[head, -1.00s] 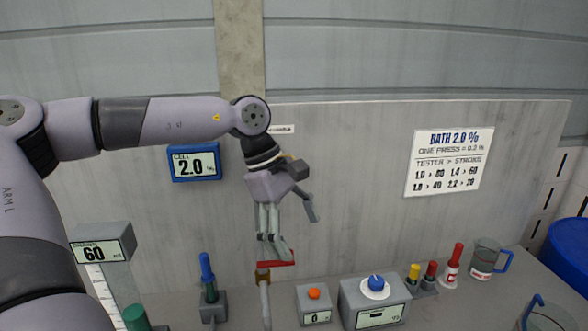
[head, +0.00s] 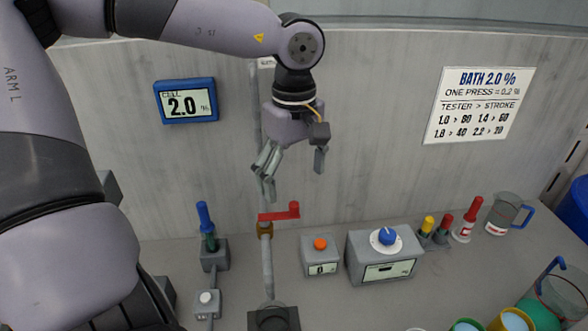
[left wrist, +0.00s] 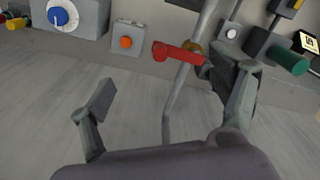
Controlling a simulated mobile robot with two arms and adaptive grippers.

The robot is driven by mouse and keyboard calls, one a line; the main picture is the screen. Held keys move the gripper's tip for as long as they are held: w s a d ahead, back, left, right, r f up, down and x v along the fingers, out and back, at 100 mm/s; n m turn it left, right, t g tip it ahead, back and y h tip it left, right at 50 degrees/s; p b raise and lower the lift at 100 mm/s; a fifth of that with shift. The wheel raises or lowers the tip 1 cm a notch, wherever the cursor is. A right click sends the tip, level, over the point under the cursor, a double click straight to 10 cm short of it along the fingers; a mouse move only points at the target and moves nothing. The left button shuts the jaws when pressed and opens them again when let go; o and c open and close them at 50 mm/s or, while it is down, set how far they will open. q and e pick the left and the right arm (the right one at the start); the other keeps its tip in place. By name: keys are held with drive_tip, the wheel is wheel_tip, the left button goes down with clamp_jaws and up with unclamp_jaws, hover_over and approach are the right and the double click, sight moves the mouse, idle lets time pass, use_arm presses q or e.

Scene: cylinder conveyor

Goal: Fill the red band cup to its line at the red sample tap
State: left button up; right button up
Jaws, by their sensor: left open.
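The sample tap's red lever (head: 280,214) sits on a brass valve (head: 265,230) on a grey pipe. It also shows in the left wrist view (left wrist: 178,53). My left gripper (head: 293,168) is open and empty, above the lever in the head view and apart from it. In the left wrist view its fingers (left wrist: 172,98) are spread, with the lever beyond them. A clear jug with a blue handle and a red mark (head: 502,214) stands at the back right; I cannot tell if this is the red band cup. My right gripper is not in view.
An orange-button box (head: 320,254) and a blue-dial box (head: 383,257) stand right of the tap, a blue-topped valve (head: 206,225) left of it. A dark square block (head: 273,318) lies below the pipe. Yellow- and green-rimmed cups (head: 515,318) crowd the lower right.

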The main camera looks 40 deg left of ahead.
sight(294, 204)
use_arm(q)
wheel_tip(294, 204, down, 6)
drive_tip(key=b, duration=0.4)
drive_tip(key=shift+r, duration=0.2)
drive_tip(key=shift+f+b, duration=0.55)
drive_tip(key=shift+f, duration=0.1)
drive_tip(key=shift+r, duration=0.1)
drive_tip(key=c, duration=0.7)
drive_tip(key=shift+s, duration=0.2)
drive_tip(key=c, duration=0.8)
drive_tip(key=shift+w+d, duration=0.1)
drive_tip(key=shift+w, duration=0.05)
clamp_jaws()
